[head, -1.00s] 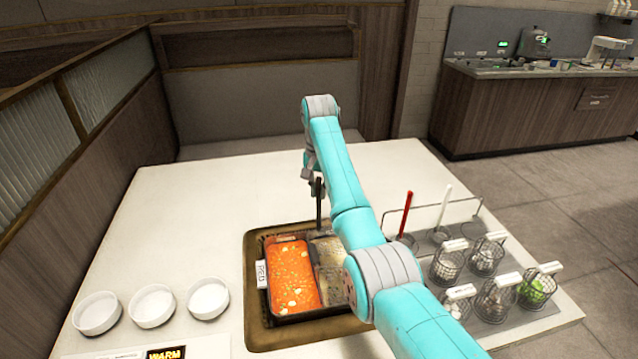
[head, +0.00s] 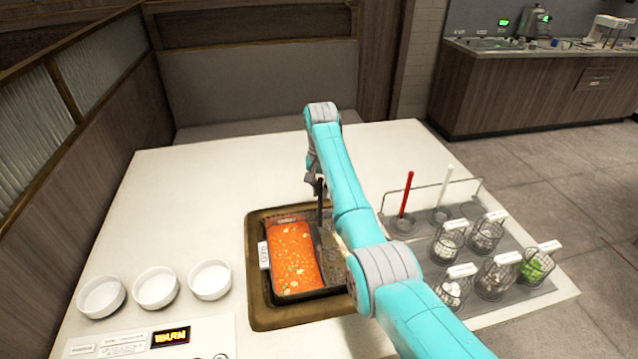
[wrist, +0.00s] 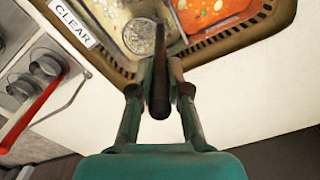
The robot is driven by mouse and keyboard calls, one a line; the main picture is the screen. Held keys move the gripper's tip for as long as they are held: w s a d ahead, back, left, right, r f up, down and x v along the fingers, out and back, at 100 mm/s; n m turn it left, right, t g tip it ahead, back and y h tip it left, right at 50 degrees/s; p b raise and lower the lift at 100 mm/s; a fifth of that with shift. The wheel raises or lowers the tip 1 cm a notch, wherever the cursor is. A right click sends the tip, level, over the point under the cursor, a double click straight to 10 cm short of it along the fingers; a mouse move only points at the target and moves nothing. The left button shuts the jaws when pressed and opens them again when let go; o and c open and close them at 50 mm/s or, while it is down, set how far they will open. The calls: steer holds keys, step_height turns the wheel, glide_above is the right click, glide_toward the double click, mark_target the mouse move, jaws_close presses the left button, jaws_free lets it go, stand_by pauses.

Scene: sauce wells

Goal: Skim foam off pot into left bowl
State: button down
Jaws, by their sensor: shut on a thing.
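My gripper (head: 317,186) is shut on the dark handle (wrist: 160,92) of a skimmer, which stands near upright over the far part of the pot. In the wrist view the skimmer's round mesh head (wrist: 143,37) is in the clear-broth compartment (wrist: 108,14), at its edge near my gripper. Pale foam patches show around it; how deep the head sits is unclear. The pot's red-broth compartment (head: 293,262) lies to the left in the head view. My arm hides part of the clear side. The left bowl (head: 101,297) is white and looks empty.
Two more white bowls, the middle one (head: 156,288) and the right one (head: 210,280), stand beside it. A rack with red (head: 406,194) and white (head: 445,188) handled ladles and several wire baskets (head: 495,280) stand right of the pot. The table's far left (head: 190,190) is clear.

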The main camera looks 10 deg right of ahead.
mark_target(320, 195)
steer(key=shift+f, duration=1.6)
